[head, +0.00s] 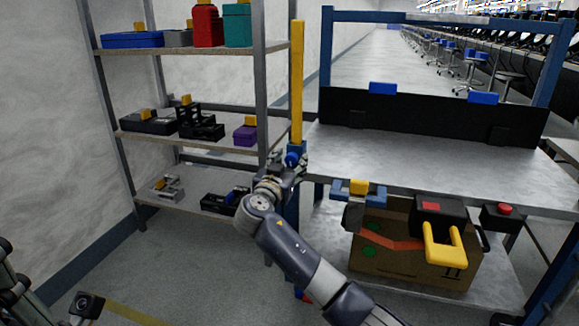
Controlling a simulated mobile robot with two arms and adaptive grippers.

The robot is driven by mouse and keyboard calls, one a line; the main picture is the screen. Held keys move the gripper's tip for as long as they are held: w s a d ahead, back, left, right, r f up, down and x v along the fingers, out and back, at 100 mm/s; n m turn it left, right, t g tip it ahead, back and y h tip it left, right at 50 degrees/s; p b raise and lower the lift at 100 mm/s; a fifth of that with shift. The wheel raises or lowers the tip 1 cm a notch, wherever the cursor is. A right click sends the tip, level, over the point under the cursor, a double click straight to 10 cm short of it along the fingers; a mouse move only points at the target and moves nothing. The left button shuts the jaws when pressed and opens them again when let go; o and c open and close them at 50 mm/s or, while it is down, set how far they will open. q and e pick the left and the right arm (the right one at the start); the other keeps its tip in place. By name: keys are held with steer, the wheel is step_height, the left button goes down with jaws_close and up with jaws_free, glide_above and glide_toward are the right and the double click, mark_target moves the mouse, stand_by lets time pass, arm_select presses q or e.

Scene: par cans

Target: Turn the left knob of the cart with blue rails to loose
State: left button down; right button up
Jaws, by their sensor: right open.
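The cart with blue rails (327,50) stands at the right, with a grey top and a black back panel. A round blue knob (291,159) is at its left front corner, just below a yellow upright bar (297,82). My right gripper (289,168) is open at this knob; its fingers overlap it in the view. I cannot tell whether they touch it. The knob's lower part is hidden by the gripper. Dark parts at the lower left edge seem to be my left gripper (12,285), cut off by the frame, its jaws unclear.
A metal shelf (190,137) with bins and small devices stands close to the left of the gripper. A cardboard box (400,262) is on the cart's lower shelf. A black device with a yellow handle (445,245) hangs at the cart's front. The cart top is mostly clear.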

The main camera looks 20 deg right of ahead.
steer(key=c, duration=1.1)
